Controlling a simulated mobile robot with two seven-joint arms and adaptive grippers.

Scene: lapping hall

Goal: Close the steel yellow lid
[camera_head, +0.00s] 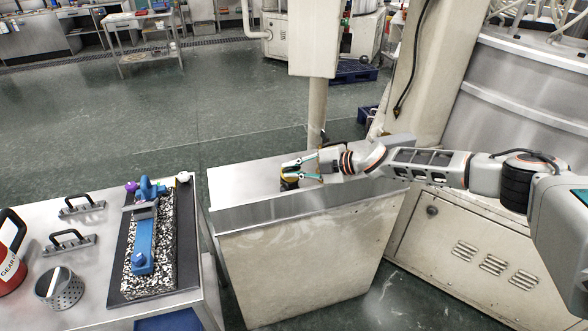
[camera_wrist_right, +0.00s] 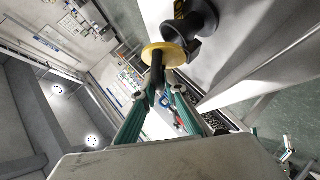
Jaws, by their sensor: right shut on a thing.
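The yellow lid (camera_wrist_right: 152,54) is a round disc with a dark stem in the right wrist view. It stands beside a black body (camera_wrist_right: 201,20), and I cannot tell whether the two are joined. In the head view the small black and yellow item (camera_head: 289,183) sits on the steel-topped cabinet, partly hidden by my fingers. My right gripper (camera_head: 289,170) reaches in from the right and is shut on the lid's dark stem; its fingertips also show in the wrist view (camera_wrist_right: 163,90). My left gripper is not in view.
The steel cabinet top (camera_head: 240,184) is otherwise clear on its left. A separate bench on the left holds a blue tool on a speckled block (camera_head: 165,240), two handles, a perforated cup (camera_head: 62,290) and a red can (camera_head: 10,252).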

